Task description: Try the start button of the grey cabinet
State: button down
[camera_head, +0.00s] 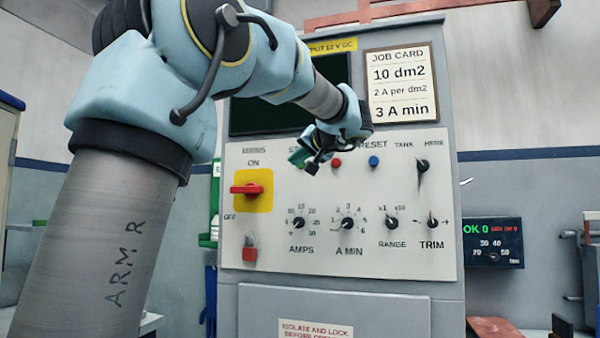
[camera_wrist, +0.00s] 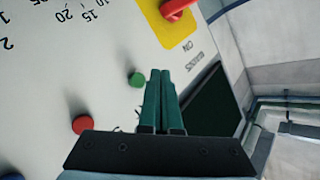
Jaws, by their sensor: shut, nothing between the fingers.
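The grey cabinet (camera_head: 350,300) stands ahead with a pale control panel (camera_head: 285,190). In the wrist view a round green button (camera_wrist: 136,80) sits on the panel, just left of my gripper's fingertips (camera_wrist: 160,72). The fingers are green, pressed together and empty. I cannot tell whether they touch the panel; they appear beside the button, not over it. In the head view my gripper (camera_head: 298,157) is in front of the label starting with "S", left of the red button (camera_head: 336,162). The green button is hidden or indistinct there.
A blue button (camera_head: 374,161) is right of the red one. A red switch handle (camera_head: 247,189) lies across a yellow plate. Several knobs, including the amps knob (camera_head: 298,223), stick out below. A dark screen (camera_head: 250,115) is above; a meter (camera_head: 492,243) hangs at right.

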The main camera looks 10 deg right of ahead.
jog(key=shift+s+a+b, duration=0.3)
jog(key=shift+s+b, duration=0.05)
jog(key=shift+s, duration=0.2)
jog(key=shift+s+a+b, duration=0.25)
jog(key=shift+s+b, duration=0.1)
jog(key=shift+s, duration=0.15)
jog(key=a+f+m+g+h, duration=0.1)
jog(key=a+f+g, duration=0.35)
jog(key=f, duration=0.95)
jog(key=a+f+m+g, duration=0.1)
jog(key=a+f+g, duration=0.35)
jog(key=f, duration=0.85)
jog(key=s+a+f+n+g+h, duration=0.2)
jog(key=s+a+f, duration=0.4)
jog(key=s+f, duration=0.4)
jog(key=s+a+f+n+g+h, duration=0.2)
jog(key=s+a+f, duration=0.4)
jog(key=s+f, duration=0.4)
notch_tip(320, 180, down, 5)
jog(key=shift+r+n+g, duration=0.1)
jog(key=shift+n+g, duration=0.3)
jog(key=shift+g, duration=0.1)
jog(key=c, duration=1.6)
grip_release()
jog(key=shift+w, duration=0.1)
